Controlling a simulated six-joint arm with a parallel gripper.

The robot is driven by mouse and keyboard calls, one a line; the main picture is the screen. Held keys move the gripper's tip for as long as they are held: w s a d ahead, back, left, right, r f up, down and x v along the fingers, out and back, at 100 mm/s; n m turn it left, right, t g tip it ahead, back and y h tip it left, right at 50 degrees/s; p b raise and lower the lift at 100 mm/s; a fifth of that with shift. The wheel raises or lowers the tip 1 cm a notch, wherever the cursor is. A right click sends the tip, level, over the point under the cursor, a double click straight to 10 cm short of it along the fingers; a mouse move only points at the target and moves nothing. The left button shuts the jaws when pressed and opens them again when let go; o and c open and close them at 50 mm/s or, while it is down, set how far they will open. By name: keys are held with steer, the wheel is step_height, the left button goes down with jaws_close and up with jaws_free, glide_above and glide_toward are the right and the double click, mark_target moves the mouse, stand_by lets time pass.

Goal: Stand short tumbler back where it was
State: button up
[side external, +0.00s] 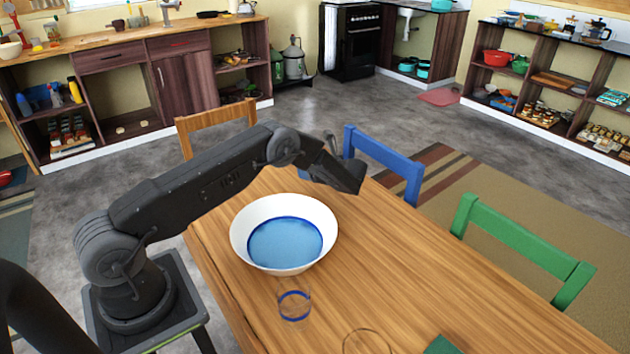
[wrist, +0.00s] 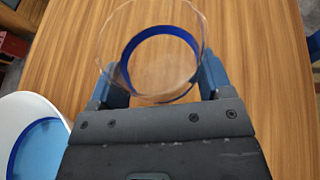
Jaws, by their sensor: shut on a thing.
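A short clear tumbler with a blue band (wrist: 160,30) is between the fingers of my gripper (wrist: 162,72) in the wrist view. My gripper is shut on it, and its round rim faces the camera. In the side view my gripper (side external: 342,176) is over the table, behind and right of the bowl, and the held tumbler cannot be made out there. The wooden table (side external: 420,270) lies beneath; I cannot tell how far the tumbler is above it.
A white bowl with a blue inside (side external: 285,245) stands near; it shows at lower left in the wrist view (wrist: 20,105). A blue-banded glass (side external: 294,305) and a clear glass (side external: 367,342) stand toward the front. Blue (side external: 385,163) and green (side external: 525,245) chairs line the far edge.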

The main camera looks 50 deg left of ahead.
steer(key=shift+w+d+f, duration=0.25)
steer(key=shift+w+f, duration=0.05)
steer(key=shift+f, duration=1.95)
steer(key=shift+f, duration=0.1)
steer(key=o, duration=1)
